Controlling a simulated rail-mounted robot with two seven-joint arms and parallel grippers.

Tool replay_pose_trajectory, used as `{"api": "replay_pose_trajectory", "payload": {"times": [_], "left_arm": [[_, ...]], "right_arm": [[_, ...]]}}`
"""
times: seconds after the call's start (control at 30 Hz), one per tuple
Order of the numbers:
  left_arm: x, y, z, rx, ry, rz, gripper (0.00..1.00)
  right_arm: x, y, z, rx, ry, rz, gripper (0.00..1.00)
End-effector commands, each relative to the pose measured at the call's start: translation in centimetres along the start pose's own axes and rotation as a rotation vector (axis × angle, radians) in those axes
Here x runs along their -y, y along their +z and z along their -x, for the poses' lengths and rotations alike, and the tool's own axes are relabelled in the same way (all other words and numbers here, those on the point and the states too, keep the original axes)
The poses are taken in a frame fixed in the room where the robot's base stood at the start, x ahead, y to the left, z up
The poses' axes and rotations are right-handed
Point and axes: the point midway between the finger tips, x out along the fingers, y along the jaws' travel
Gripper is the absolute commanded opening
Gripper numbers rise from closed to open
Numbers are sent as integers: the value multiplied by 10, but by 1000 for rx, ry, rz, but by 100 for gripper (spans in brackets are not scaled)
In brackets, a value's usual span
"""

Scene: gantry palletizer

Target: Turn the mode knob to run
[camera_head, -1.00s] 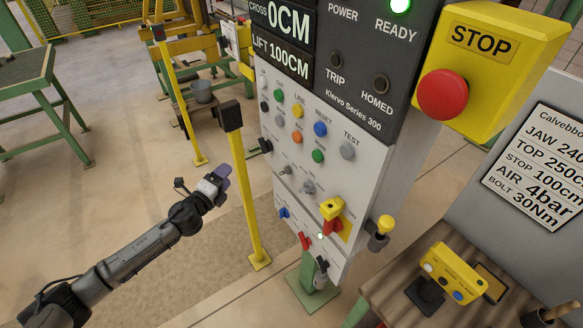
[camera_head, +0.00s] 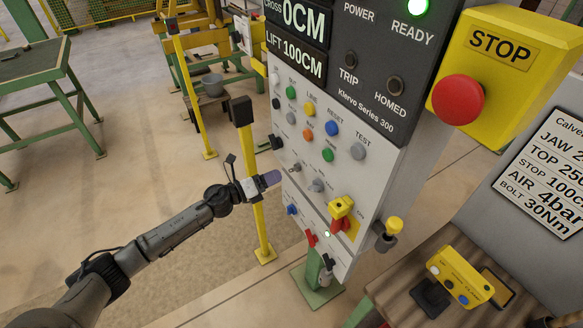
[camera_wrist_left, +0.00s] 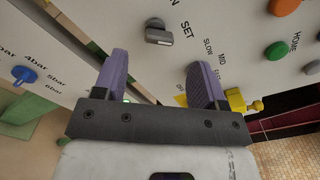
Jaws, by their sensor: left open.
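The control panel (camera_head: 340,165) stands at centre. A small grey knob (camera_head: 295,167) sits on its lower left; in the left wrist view, the grey knob (camera_wrist_left: 158,32) has "SET" and a cut-off word ending in "N" beside it. A second grey knob (camera_head: 317,185) sits to its lower right. My left gripper (camera_head: 271,179) is just left of the panel's lower part, apart from the knob. In the wrist view its purple fingers (camera_wrist_left: 162,62) are spread and empty, below the SET knob. The right finger hides part of the panel below "SLOW MID". My right gripper is out of view.
A yellow post (camera_head: 256,200) stands close behind my left gripper. The red STOP button (camera_head: 458,100) is at upper right.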

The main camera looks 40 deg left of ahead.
Motion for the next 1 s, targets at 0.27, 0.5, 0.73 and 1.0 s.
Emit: {"api": "replay_pose_trajectory", "payload": {"times": [0.27,0.5,0.73,1.0], "left_arm": [[1,1,-43,2,0,2,65],[0,1,-66,2,0,1,65],[0,0,-73,1,1,1,65],[0,0,-73,0,1,1,64]], "right_arm": [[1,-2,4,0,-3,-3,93],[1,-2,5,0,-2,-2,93],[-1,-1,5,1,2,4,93],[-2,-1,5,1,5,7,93]]}}
